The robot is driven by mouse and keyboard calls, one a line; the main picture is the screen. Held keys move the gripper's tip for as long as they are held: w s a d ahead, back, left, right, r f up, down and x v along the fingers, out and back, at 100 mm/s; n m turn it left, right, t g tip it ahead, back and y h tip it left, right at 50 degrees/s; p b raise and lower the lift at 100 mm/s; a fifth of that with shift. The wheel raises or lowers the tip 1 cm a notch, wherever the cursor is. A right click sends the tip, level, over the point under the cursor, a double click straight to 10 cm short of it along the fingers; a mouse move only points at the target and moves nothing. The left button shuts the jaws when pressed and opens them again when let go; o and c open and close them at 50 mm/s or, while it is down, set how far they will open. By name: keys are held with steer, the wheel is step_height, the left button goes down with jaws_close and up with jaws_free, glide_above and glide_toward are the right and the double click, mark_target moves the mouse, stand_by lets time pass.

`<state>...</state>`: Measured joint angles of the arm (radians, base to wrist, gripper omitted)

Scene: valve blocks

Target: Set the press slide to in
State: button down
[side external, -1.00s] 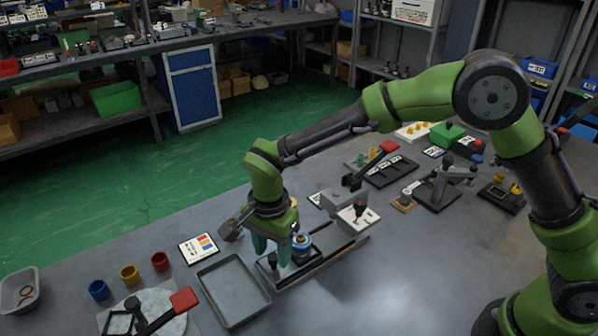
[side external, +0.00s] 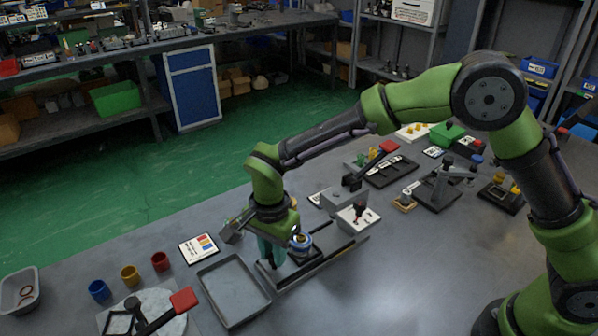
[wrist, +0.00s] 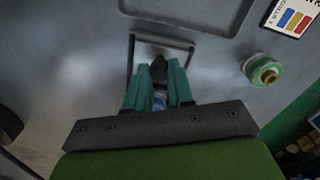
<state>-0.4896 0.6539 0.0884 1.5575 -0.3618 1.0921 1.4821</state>
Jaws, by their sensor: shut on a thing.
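The press slide is a flat carriage on a long dark rail (side external: 335,254) that runs from beside the tray to the grey press block (side external: 344,199). My gripper (side external: 271,262) is down at the rail's near left end, away from the block. In the wrist view my gripper (wrist: 161,66) has its teal fingers shut on a dark upright knob (wrist: 158,73) of the slide. A round blue part (side external: 301,243) stands on the slide just right of the fingers. The fingers partly hide the slide.
An empty grey tray (side external: 232,316) lies close left of the rail, with a colour card (side external: 199,248) behind it. A red-handled lever (side external: 182,301) and several coloured cups (side external: 130,275) are farther left. Other fixtures (side external: 440,185) stand right of the press.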

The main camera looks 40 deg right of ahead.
mark_target(292, 255)
steer(key=d, duration=0.4)
steer(key=shift+d, duration=0.25)
steer(key=c, duration=1)
jaws_free()
step_height(292, 255, up, 17)
